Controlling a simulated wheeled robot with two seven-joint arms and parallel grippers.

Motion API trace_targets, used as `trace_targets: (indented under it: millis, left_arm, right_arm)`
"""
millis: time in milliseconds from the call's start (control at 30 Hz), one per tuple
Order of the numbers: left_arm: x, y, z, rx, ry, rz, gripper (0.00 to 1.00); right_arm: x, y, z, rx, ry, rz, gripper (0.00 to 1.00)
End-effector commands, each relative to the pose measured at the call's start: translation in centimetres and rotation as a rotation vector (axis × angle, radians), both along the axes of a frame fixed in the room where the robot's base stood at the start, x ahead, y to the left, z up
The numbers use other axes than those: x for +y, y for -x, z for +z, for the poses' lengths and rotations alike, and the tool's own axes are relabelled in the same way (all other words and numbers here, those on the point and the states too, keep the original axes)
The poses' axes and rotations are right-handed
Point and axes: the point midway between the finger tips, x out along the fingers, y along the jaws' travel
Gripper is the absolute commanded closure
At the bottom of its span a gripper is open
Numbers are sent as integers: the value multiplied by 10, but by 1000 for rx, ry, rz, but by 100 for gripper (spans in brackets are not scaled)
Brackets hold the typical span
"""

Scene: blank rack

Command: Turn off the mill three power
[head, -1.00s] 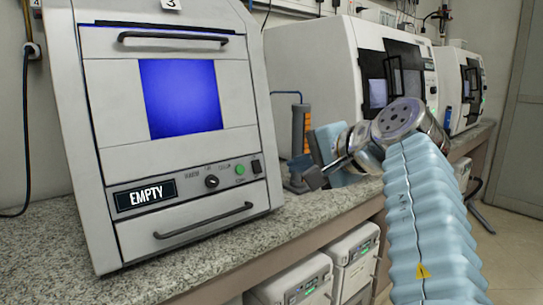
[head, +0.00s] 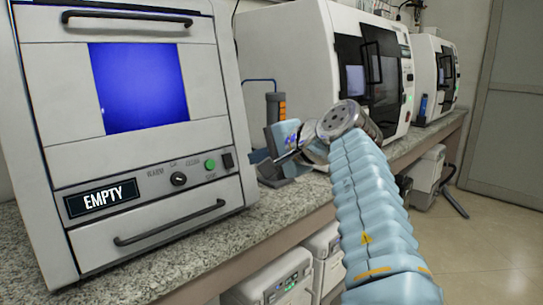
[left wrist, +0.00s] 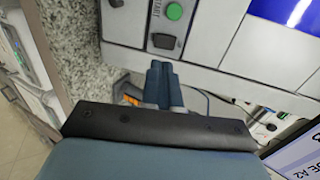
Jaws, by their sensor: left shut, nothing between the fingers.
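The near mill (head: 30,130) is a pale box with a blue window and an "EMPTY" display on its lower panel. A black rocker switch (head: 228,160) sits at the panel's right end, beside a round green button (head: 210,165). In the left wrist view the switch (left wrist: 163,41) shows just beyond the fingertips, with the green button (left wrist: 174,11) past it. My left gripper (head: 257,160) is shut and empty, just right of the switch. Its fingers (left wrist: 163,72) are together; I cannot tell whether they touch the panel. The switch's position is too small to tell. My right gripper is out of view.
The granite counter (head: 190,250) runs under the mill. A grey and orange tool on a stand (head: 276,106) is behind my gripper. Two more white machines (head: 290,60) stand farther along the counter. White boxes (head: 280,280) sit below it.

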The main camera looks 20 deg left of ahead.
Motion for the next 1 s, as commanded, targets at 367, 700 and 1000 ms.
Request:
trace_targets:
  millis: [367, 700, 1000]
  left_arm:
    - [57, -23, -26, 0, -1, 0, 100]
    - [66, -28, -31, -2, -2, -2, 100]
    - [67, -21, -36, -8, -14, -1, 100]
  right_arm:
    - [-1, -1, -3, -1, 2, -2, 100]
    - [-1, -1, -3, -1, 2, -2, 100]
    - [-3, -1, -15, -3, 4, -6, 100]
